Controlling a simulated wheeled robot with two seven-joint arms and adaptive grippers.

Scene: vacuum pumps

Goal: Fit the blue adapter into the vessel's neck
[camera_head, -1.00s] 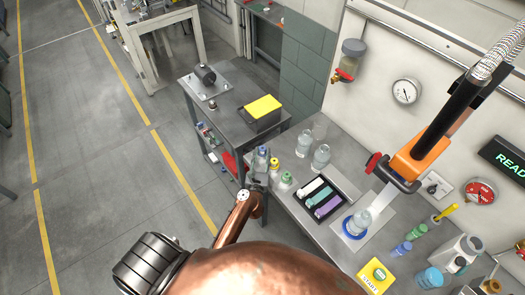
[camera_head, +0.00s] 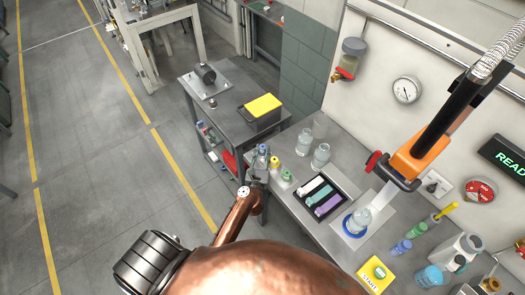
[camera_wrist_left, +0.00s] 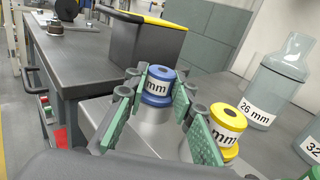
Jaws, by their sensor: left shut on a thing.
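The blue adapter (camera_wrist_left: 157,86), a short spool with a white label ending in "mm", stands between the green pads of my left gripper (camera_wrist_left: 160,108) in the left wrist view. The gripper is shut on it. In the head view my left gripper (camera_head: 259,166) is at the bench's left end, and the adapter is small and partly hidden there. A clear glass vessel (camera_head: 359,219) stands on a blue ring farther right on the bench, apart from the gripper. My right gripper is not in view.
A yellow adapter (camera_wrist_left: 227,124) is close beside the right finger; a green one (camera_head: 287,176) is nearby. Clear bottles (camera_head: 320,156) stand behind. A black tray (camera_head: 321,196) lies between gripper and vessel.

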